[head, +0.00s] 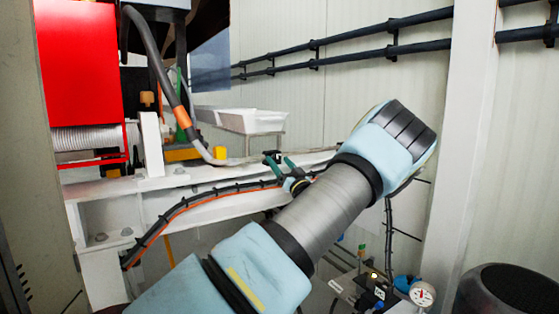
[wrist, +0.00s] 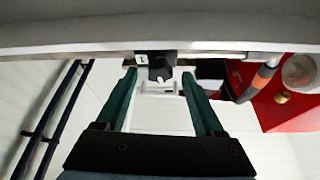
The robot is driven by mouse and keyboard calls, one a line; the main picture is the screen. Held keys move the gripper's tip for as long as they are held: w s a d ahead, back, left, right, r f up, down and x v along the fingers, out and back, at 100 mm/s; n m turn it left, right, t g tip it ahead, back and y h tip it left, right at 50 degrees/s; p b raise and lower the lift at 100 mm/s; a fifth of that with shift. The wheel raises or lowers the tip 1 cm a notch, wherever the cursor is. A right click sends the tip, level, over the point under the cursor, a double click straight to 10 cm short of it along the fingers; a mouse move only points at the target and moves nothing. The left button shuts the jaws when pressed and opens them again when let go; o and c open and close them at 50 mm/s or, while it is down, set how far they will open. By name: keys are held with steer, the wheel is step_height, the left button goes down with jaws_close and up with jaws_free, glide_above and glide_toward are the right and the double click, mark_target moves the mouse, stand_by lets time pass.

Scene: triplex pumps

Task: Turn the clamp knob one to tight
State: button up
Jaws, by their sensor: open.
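My gripper (wrist: 158,84) is open, with its two green fingers apart and nothing held between them. A small black knob (wrist: 161,67), probably the clamp knob, hangs below a pale beam in the wrist view. It appears between the two fingertips, with a gap on each side. I cannot tell how far ahead of the tips it is. In the head view my gripper (head: 281,161) is near the white beam, partly hidden behind my own arm. I cannot make out the knob clearly there, nor read any number on it.
The white beam (head: 200,181) carries black and orange cables (head: 190,203). A grey hose (head: 158,70) and red panel (head: 80,60) stand at left. A white tray (head: 250,121) lies behind. Black pipes (head: 345,38) run along the wall. A gauge (head: 422,294) is at lower right.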

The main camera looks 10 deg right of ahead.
steer(key=shift+w+a+r, duration=0.1)
steer(key=shift+w+a, duration=0.05)
steer(key=shift+w, duration=0.15)
steer(key=shift+c, duration=0.3)
jaws_close()
